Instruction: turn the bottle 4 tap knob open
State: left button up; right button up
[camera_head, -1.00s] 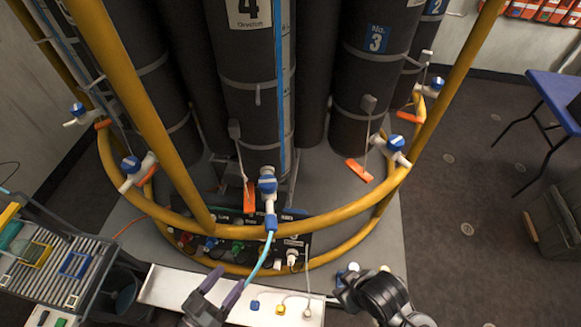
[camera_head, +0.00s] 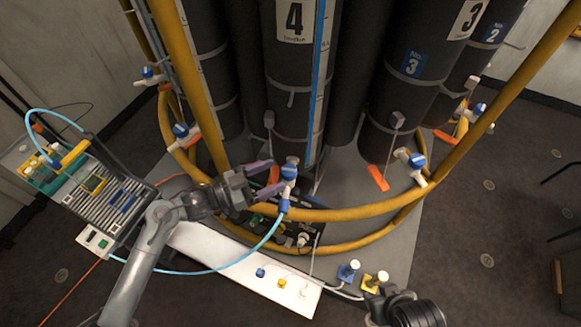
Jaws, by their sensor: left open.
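The grey bottle 4 (camera_head: 288,70) stands upright at the upper middle, with a white "4" label. Its tap (camera_head: 289,188) is on the yellow ring rail in front, a white body with a blue knob (camera_head: 290,171) on top. A light blue hose runs from its lower end. My left gripper (camera_head: 269,178) reaches in from the left, its purple-grey fingers open and pointing at the knob's left side. A small gap seems to remain; contact cannot be made out. My right arm's dark end (camera_head: 405,306) is at the bottom right; its fingers cannot be made out.
The yellow rail (camera_head: 335,213) curves around the bottles and carries several other blue-knobbed taps, one at right (camera_head: 416,161). A ribbed cart (camera_head: 112,203) stands at left. A white shelf (camera_head: 215,250) lies below the rail. Orange tags hang near the taps.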

aim_at(290, 169)
pick_arm(q)
jog(key=shift+x, duration=3.05)
jog(key=shift+s, duration=0.1)
jog(key=c, duration=1)
